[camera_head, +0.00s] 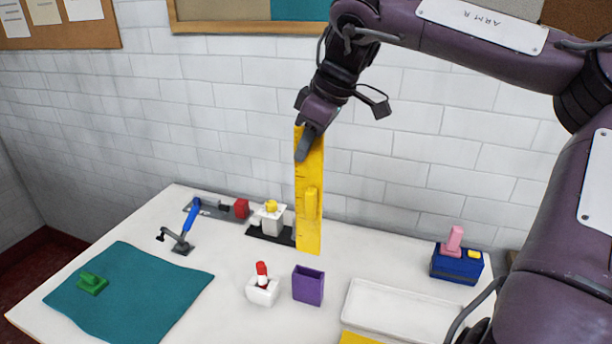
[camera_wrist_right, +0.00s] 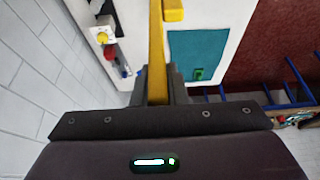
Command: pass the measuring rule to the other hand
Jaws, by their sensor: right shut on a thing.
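The yellow measuring rule (camera_head: 309,225) hangs upright in the head view, with a raised yellow grip block on its face. My right gripper (camera_head: 306,145) is shut on its upper end and holds it above the white table. In the right wrist view the rule (camera_wrist_right: 156,60) runs away from between the fingers (camera_wrist_right: 157,98), seen edge-on, with its block to the right. My left gripper shows in neither view.
On the white table (camera_head: 225,285) are a teal cloth (camera_head: 140,300) with a green block (camera_head: 92,284), a purple box (camera_head: 308,286), a white holder (camera_head: 262,292), a white tray (camera_head: 400,312) and a blue box (camera_head: 456,265). A brick wall (camera_head: 440,160) stands behind.

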